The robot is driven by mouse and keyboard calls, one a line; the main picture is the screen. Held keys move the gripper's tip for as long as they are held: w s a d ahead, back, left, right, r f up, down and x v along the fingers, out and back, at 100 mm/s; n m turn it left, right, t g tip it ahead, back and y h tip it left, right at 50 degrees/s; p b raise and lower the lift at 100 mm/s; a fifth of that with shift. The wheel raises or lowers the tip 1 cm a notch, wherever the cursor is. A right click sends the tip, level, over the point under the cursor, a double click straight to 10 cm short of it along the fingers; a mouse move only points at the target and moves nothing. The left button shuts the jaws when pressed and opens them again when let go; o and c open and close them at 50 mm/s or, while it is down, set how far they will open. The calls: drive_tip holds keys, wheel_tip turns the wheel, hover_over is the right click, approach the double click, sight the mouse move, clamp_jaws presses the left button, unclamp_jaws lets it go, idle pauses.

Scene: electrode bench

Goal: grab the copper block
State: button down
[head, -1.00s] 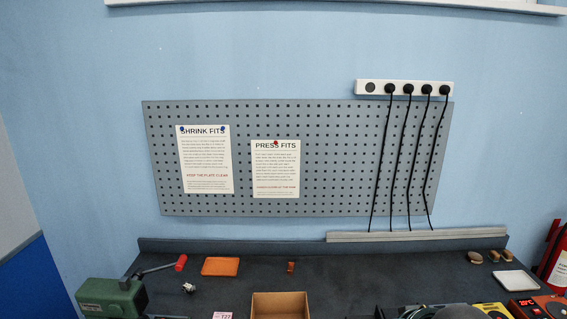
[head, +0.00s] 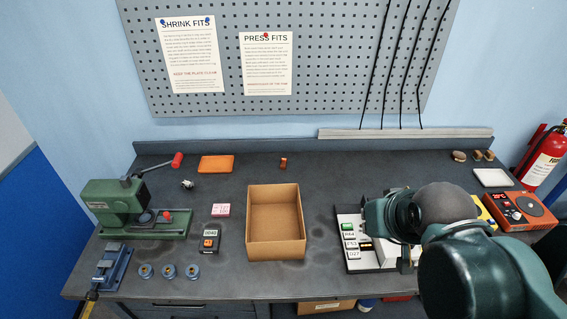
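A small copper-coloured block (head: 283,162) stands near the back of the dark bench, right of the flat orange piece; it is too small to make out in detail. My arm reaches in from the lower right. My gripper (head: 405,264) is low over the white tray at the right, mostly hidden by my own arm links, well to the right of and nearer than the copper-coloured block. I cannot see whether its fingers are open or shut.
An open cardboard box (head: 275,252) stands mid-bench. A green press (head: 118,205), a blue vise (head: 112,265) and several blue spools are at left. An orange hotplate (head: 518,210) is at right. A white tray (head: 360,263) holds labelled pieces. Bench around the copper-coloured block is clear.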

idle(0.4)
drive_tip(key=c, duration=1.7)
unclamp_jaws()
